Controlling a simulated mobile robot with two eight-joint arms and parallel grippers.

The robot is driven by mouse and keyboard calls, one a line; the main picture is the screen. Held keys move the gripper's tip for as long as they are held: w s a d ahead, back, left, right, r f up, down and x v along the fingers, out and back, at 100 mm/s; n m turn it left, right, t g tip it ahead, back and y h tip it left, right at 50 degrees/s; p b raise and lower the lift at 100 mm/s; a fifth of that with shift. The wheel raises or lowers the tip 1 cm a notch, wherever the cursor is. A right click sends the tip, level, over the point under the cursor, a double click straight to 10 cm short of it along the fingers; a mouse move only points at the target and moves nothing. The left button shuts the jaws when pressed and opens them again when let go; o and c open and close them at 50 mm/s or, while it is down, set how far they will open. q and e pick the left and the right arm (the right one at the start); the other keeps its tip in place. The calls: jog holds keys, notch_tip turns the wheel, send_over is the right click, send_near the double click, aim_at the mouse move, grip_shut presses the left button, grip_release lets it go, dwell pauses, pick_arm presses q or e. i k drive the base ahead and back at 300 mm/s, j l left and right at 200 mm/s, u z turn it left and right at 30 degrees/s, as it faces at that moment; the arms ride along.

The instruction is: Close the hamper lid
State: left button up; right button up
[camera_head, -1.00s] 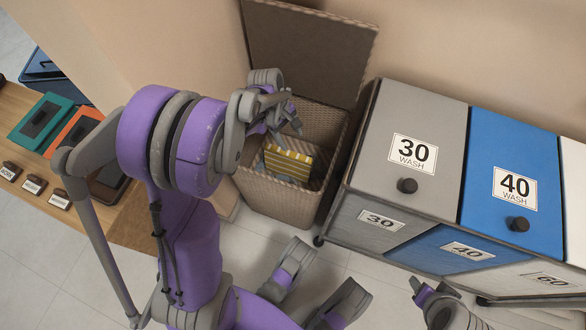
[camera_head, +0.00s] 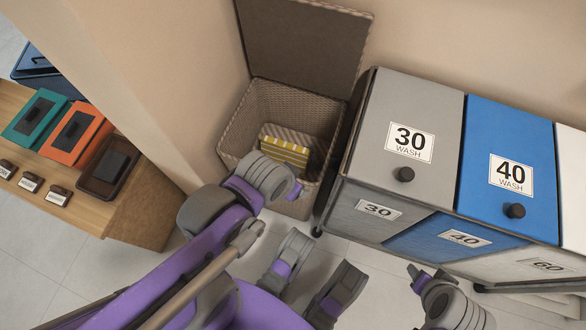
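The woven beige hamper (camera_head: 239,122) stands against the wall, its opening facing up. Its brown lid (camera_head: 305,45) stands raised and leans back by the wall, so the hamper is open. A yellow-and-white striped cloth (camera_head: 285,150) lies inside. My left gripper (camera_head: 292,190) is at the hamper's front edge in the picture, covering part of it; its fingers are largely hidden by its own wrist, and I cannot tell if it touches the hamper. My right gripper (camera_head: 426,277) is low at the right, apart from the hamper, with a gap between its fingertips.
A grey, blue and white sorter cabinet (camera_head: 405,110) with knobs and wash labels stands close to the hamper's right. At the left, a wooden bench (camera_head: 150,205) carries teal, orange and dark brown boxes. The wall is behind the hamper. Tiled floor (camera_head: 40,245) shows at lower left.

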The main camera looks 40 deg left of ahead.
aim_at(303, 44)
jog(key=u, duration=1.3)
jog(key=k+j+u, duration=0.15)
jog(key=j+u, duration=0.1)
jog(key=j, duration=0.2)
jog(key=k, duration=0.05)
